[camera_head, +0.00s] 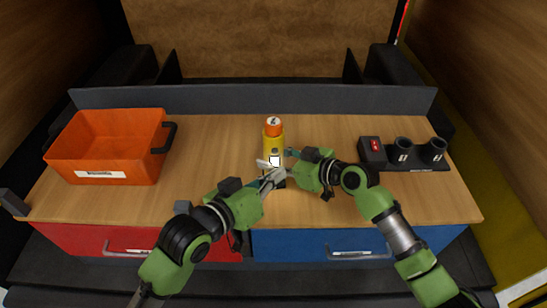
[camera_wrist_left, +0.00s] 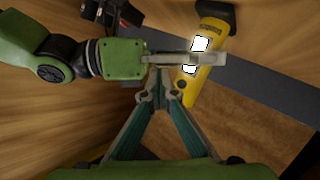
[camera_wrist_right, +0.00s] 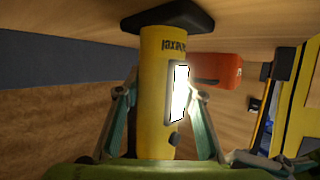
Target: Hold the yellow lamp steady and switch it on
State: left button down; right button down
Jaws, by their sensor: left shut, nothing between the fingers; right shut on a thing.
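The yellow lamp (camera_head: 267,147) with an orange top (camera_head: 273,126) stands upright on the wooden counter. Its front panel (camera_wrist_right: 180,92) is bright white and casts a glow in the right wrist view. A small dark button (camera_wrist_right: 174,139) is beside the panel; it also shows in the left wrist view (camera_wrist_left: 182,85). My right gripper (camera_wrist_right: 160,95) is shut around the lamp's yellow body (camera_wrist_right: 152,75) from the right. My left gripper (camera_wrist_left: 157,85) is shut and empty, its tips just in front of the lamp. I cannot tell whether they touch it.
An orange bin (camera_head: 105,150) stands at the left of the counter (camera_head: 205,150). A black rack (camera_head: 415,165) with cups and a red-marked block (camera_head: 374,150) is at the right. A low grey wall (camera_head: 220,99) runs behind. Red and blue drawers are below.

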jog(key=c, duration=1.3)
grip_release()
pick_arm(q)
jog(key=shift+s+d, duration=0.1)
jog(key=shift+s, duration=0.9)
